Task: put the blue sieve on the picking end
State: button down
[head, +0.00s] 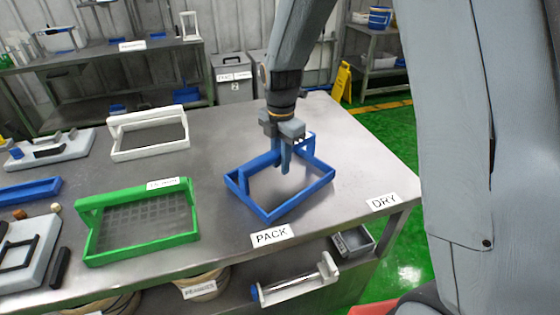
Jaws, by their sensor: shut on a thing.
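The blue sieve (300,197) is a rectangular blue frame with a raised handle bar at its back, on the right part of the steel table (222,150). It lies behind the PACK label (271,235) and left of the DRY label (383,202). My gripper (286,160) points down at the sieve's back side and is shut on its handle bar. The gripper hides part of the bar. I cannot tell whether the sieve rests on the table or hangs just above it. No label reading "picking" is legible.
A green sieve (140,243) stands left of the blue one, and a white sieve (150,152) stands behind it. Another blue frame (30,191) lies at the far left, near white fixtures. Bare table lies behind and right of the blue sieve, up to the right edge.

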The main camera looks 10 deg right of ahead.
jog(key=shift+f, duration=0.35)
jog(key=c, duration=1.6)
grip_release()
jog(key=shift+f, duration=0.15)
jog(key=shift+o, duration=0.2)
